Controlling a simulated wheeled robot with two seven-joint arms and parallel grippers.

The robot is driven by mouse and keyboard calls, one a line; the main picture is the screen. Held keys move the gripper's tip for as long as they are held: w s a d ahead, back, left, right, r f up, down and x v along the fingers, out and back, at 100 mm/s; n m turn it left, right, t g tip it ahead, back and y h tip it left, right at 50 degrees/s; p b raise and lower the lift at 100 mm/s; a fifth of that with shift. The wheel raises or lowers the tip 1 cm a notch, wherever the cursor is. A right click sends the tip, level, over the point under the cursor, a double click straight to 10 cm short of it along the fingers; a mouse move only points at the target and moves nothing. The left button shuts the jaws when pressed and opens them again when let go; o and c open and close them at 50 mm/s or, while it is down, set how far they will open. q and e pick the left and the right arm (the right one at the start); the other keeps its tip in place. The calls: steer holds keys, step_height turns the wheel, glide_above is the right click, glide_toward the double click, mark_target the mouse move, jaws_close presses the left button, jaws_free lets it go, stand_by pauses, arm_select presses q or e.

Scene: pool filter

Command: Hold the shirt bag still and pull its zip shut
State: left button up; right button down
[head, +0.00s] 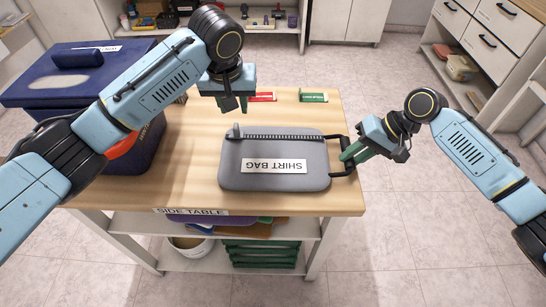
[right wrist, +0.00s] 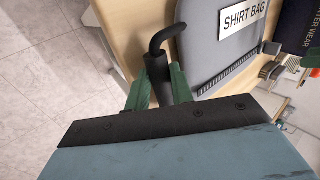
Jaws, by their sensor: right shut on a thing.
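The grey shirt bag (head: 230,170) lies flat on the side table, its label upside down in the head view; part of it shows in the right wrist view (right wrist: 205,50). Its zip (head: 285,137) runs along the far edge, with a small grey zip pull (head: 237,131) at the left end. My right gripper (head: 349,156) is shut on the black handle (head: 342,172) at the bag's right side; the handle's grip (right wrist: 157,68) sits between the green fingers in the wrist view. My left gripper (head: 233,106) hangs beyond the zip pull, apart from it; its finger gap is unclear.
The wooden side table (head: 190,185) has bare room left of and in front of the bag. A red box (head: 263,97) and a green box (head: 313,96) lie at its back. A dark blue box (head: 40,92) stands at the left, partly behind my left arm.

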steer(key=c, duration=1.1)
jaws_free()
steer(key=shift+c, duration=0.2)
steer(key=v, duration=1.2)
